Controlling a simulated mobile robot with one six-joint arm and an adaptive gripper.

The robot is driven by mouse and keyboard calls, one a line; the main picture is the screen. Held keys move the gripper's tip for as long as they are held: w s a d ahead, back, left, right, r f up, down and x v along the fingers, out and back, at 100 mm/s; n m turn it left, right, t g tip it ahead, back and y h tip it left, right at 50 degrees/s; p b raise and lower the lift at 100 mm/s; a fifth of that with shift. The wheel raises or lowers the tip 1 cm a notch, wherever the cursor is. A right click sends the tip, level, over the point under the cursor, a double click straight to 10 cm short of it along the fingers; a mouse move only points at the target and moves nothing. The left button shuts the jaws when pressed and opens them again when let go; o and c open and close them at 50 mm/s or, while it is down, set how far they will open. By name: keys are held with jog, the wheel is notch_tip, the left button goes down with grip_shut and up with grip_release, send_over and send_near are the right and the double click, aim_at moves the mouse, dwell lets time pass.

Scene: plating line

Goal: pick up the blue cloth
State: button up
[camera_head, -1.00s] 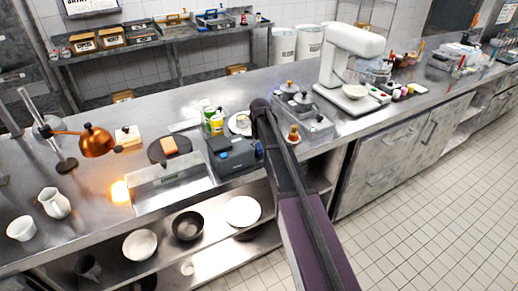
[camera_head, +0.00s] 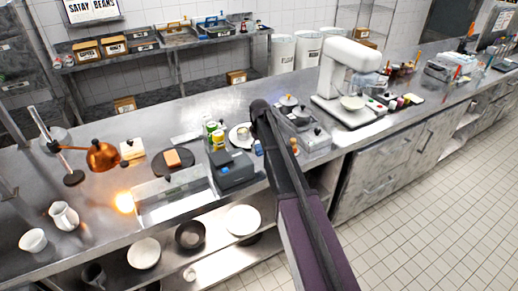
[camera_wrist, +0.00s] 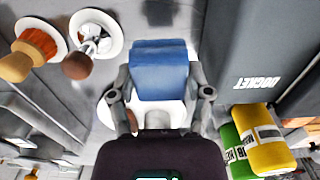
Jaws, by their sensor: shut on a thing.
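The blue cloth (camera_wrist: 160,68) is a folded block between the two fingers of my gripper (camera_wrist: 160,82) in the wrist view. The fingers are shut on it, one at each side. A white plate lies behind and below the cloth, partly covered by it and the gripper. In the head view my dark arm hides most of the gripper and the cloth, near the plate (camera_head: 240,136) on the steel counter (camera_head: 110,215).
The dark docket printer (camera_head: 232,168) stands left of my arm; yellow (camera_wrist: 262,140) and green cans stand close by. A white mixer (camera_head: 345,75) stands to the right. A lit copper lamp (camera_head: 103,157) is at the left.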

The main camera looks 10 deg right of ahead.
aim_at(260, 147)
jog(key=shift+r+p, duration=1.2)
jog(key=shift+r, duration=0.4)
jog(key=o, duration=0.4)
jog(key=c, duration=0.4)
